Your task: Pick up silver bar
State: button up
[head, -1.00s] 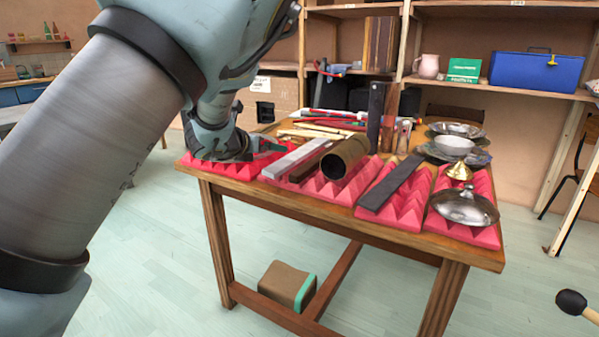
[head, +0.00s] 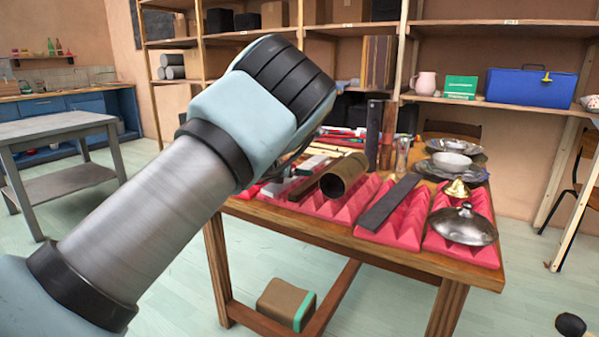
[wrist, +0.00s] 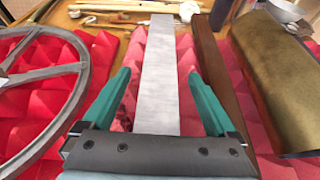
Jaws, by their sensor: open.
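The silver bar (wrist: 160,75) is a long flat grey strip lying on red pyramid foam. In the wrist view it runs straight away from me, between the two green fingers of my gripper (wrist: 160,95). The fingers are open, one on each side of the bar, with gaps between them and it. The bar's near end is hidden behind the gripper body. In the head view my arm covers the gripper and much of the bar; a pale piece of it seems to show beside the arm (head: 277,187).
A brown bar (wrist: 213,80) lies close on the right, then a brass tube (wrist: 275,75). A grey spoked wheel (wrist: 75,100) is on the left. In the head view a dark bar (head: 390,202) and a metal lid (head: 463,226) lie farther right on the table.

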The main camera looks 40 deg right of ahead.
jog(key=shift+f, duration=0.1)
grip_shut()
dwell(0.8)
jog(key=shift+w+d, duration=0.1)
